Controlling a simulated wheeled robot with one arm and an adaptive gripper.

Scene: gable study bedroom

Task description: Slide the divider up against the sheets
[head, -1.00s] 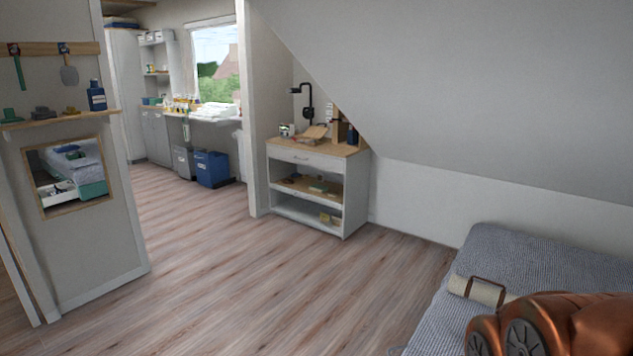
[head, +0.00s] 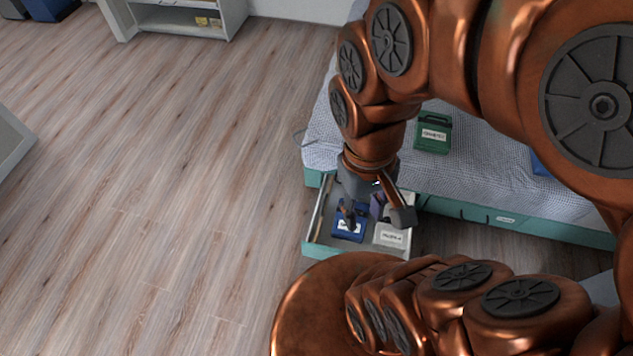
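My gripper (head: 377,218) points down over the open drawer (head: 312,248) under the bed. Its two dark fingers are spread apart, one over the blue box and one near the white box. A blue box with a white label (head: 348,236) and a white labelled box (head: 390,236) sit in the drawer. A small purple thing (head: 377,203) shows between the fingers; I cannot tell if they touch it. A thin pale strip (head: 320,212) lies along the drawer's left side. I cannot make out for certain which thing is the divider or the sheets; my arm hides the drawer's back.
The bed (head: 470,170) stands behind the drawer, with a green labelled case (head: 433,133) on its cover. More teal drawer fronts (head: 505,219) run to the right. The wooden floor (head: 170,180) at the left is clear. A white shelf unit (head: 190,18) stands at the back left.

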